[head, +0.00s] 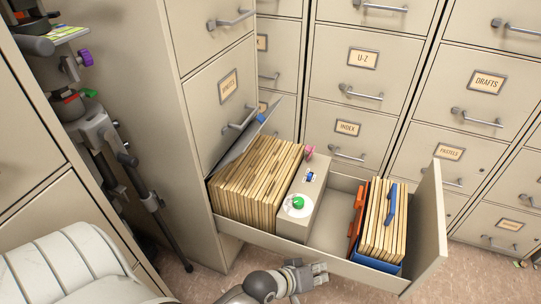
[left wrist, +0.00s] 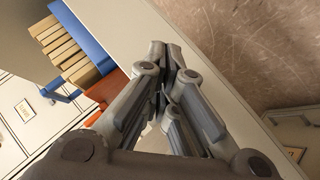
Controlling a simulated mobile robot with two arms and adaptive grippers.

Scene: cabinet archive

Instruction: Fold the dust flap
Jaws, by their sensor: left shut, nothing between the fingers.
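The dust flap (head: 243,143) appears to be the thin grey panel standing tilted up at the back left of the open drawer (head: 345,262), behind the row of tan folders. A small blue tab (head: 261,118) sits near its upper edge. My left gripper (head: 318,272) is in front of the drawer's near side wall, low in the head view, well apart from the flap. Its fingers are together and empty, and they show in the left wrist view (left wrist: 168,55) close to the drawer wall. My right gripper is not in view.
Tan folders (head: 258,180) fill the drawer's left part. A beige box (head: 292,224) with a green knob (head: 298,203) stands in the middle. An orange divider (head: 357,215) and more folders (head: 384,222) are at right. Other cabinets stand behind; a white padded seat (head: 70,265) is at lower left.

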